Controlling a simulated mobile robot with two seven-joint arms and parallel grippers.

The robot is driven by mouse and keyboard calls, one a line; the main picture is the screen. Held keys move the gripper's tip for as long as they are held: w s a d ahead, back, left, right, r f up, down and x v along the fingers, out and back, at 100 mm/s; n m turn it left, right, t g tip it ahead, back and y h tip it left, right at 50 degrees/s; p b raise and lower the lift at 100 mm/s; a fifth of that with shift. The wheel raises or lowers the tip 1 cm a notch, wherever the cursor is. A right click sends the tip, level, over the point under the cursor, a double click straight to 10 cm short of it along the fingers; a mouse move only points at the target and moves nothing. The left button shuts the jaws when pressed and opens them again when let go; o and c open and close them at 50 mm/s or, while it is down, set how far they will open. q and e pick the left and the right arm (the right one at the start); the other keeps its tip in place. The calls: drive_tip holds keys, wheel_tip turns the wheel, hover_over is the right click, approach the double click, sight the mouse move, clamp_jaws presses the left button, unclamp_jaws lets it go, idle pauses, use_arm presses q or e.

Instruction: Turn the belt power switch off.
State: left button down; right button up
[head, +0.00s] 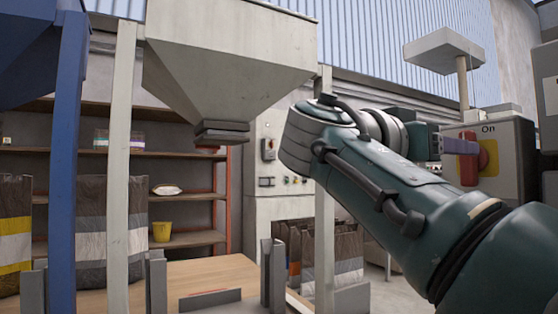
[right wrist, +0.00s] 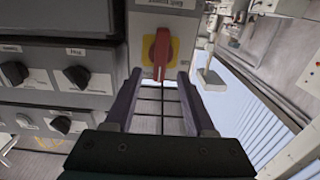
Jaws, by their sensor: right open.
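The belt power switch has a red handle (head: 468,169) on a yellow plate (head: 489,157), on the face of a grey box (head: 515,150) marked "On" above it. In the right wrist view the red handle (right wrist: 159,52) stands roughly upright on its yellow plate (right wrist: 175,50). My right gripper (right wrist: 160,76) is open, with its two fingers to either side of the handle's line and the handle at or just past the tips. I cannot tell whether they touch it. In the head view its purple finger (head: 455,145) overlaps the handle. My left gripper is not in view.
A panel with several black knobs (right wrist: 75,76) lies left of the fingers in the wrist view. In the head view a grey hopper (head: 230,55) hangs over a wooden table (head: 215,275). Shelves (head: 185,198) and a control cabinet (head: 275,205) stand behind.

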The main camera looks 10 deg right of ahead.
sight(470, 158)
drive_tip(key=x, duration=0.5)
drive_tip(key=shift+w+d, duration=0.1)
drive_tip(key=shift+d, duration=0.05)
clamp_jaws()
